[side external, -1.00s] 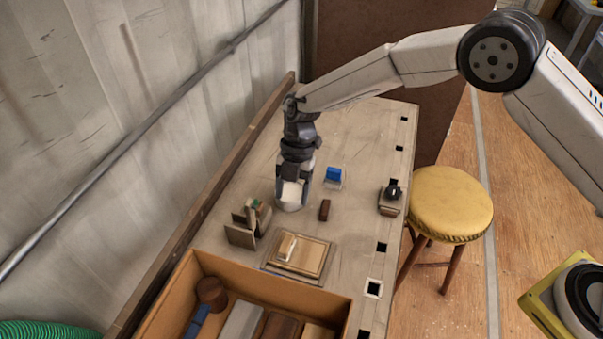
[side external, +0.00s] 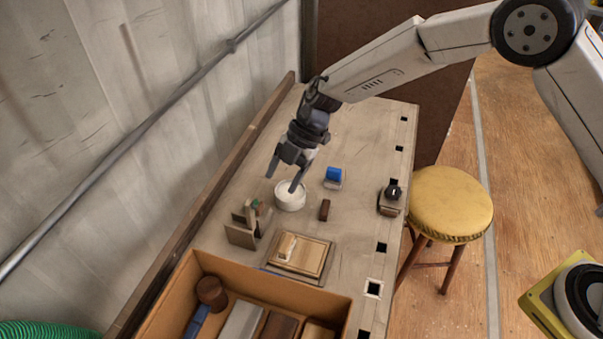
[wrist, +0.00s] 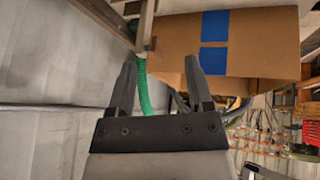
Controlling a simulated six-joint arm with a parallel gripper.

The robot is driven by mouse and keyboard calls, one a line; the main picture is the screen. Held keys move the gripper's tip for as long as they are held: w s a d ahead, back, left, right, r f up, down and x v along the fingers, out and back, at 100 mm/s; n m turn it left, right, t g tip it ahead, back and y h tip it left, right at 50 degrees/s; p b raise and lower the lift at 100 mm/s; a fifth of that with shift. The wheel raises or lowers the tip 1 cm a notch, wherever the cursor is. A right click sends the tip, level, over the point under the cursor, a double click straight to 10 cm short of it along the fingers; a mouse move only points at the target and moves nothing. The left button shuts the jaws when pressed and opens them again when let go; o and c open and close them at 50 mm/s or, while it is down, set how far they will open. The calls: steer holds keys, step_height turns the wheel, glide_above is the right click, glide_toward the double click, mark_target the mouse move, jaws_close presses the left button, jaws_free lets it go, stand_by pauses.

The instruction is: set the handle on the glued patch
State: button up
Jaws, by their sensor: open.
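A flat wooden panel (side external: 322,249) lies on the bench in front of the long box. A pale, short bar (side external: 287,246), which looks like the handle, sits on the panel's left part. No glue can be made out around or under it at this size. My gripper (side external: 282,179) is open and empty, tilted above a round white pot (side external: 290,199), behind the panel and apart from the bar. In the wrist view my gripper's two fingers (wrist: 160,64) are spread with nothing between them; the bar and panel cannot be made out there.
A small dark brown block (side external: 324,210) and a blue-topped item (side external: 333,175) stand right of the pot. A slotted wooden stand (side external: 241,234) is at the left. An open box (side external: 226,264) of several pieces fills the near end. A black-knobbed item (side external: 391,199) sits by the right edge.

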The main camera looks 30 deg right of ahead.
steer(key=w+d+r+m+t+y, duration=0.1)
steer(key=w+d+r+m+t, duration=0.3)
steer(key=d+r+m+t, duration=0.25)
steer(key=s+d+r+m+t+h, duration=0.2)
steer(key=d+r+m+t+h, duration=0.15)
steer(key=d+m, duration=0.5)
steer(key=s+d+f+m+g+h, duration=0.2)
steer(key=s+d, duration=0.4)
steer(key=s, duration=0.5)
steer(key=s+d+f+m+g+h, duration=0.2)
steer(key=s+d+f+m+g, duration=0.1)
steer(key=s+d+m, duration=0.4)
steer(key=s+g, duration=0.1)
steer(key=s, duration=0.2)
steer(key=shift+s+m, duration=0.3)
steer(key=shift+s, duration=0.1)
steer(key=shift+o, duration=0.2)
